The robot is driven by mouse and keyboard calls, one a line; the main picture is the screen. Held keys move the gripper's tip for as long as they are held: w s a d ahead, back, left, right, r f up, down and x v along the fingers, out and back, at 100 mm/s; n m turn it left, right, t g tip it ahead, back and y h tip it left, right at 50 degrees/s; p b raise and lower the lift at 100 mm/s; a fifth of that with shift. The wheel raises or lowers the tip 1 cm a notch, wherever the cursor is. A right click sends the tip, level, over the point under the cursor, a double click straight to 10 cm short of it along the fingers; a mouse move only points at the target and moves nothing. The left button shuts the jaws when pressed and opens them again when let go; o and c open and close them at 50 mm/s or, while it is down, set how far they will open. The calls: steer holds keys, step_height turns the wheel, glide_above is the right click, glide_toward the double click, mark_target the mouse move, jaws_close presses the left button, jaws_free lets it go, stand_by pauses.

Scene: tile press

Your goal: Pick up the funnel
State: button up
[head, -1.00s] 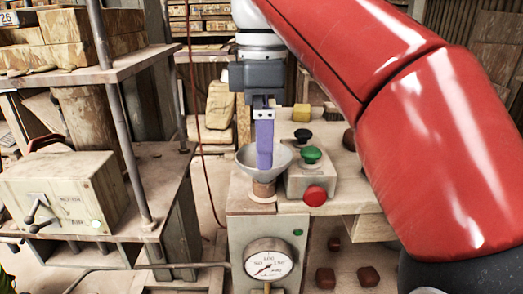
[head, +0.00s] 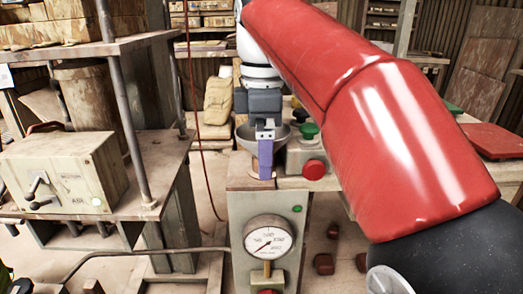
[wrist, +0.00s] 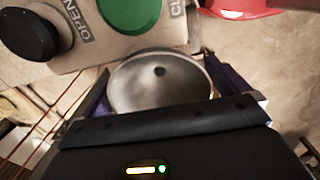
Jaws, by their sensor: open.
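The funnel is a grey metal bowl with a dark hole at its centre. It shows in the wrist view (wrist: 160,82) between the two fingers of my gripper (wrist: 165,88), which is open. In the head view the funnel (head: 244,133) sits on the press stand beside the button box, partly hidden behind my gripper (head: 265,155). My purple finger points down in front of the bowl. Whether the fingers touch the funnel, I cannot tell.
The button box (head: 300,158) with green and red buttons stands close at the right of the funnel. A pressure gauge (head: 269,243) is on the stand's front below. A shelf (head: 150,165) with a control box stands at the left.

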steer(key=c, duration=0.9)
steer(key=shift+r, duration=0.15)
steer(key=shift+c, duration=0.2)
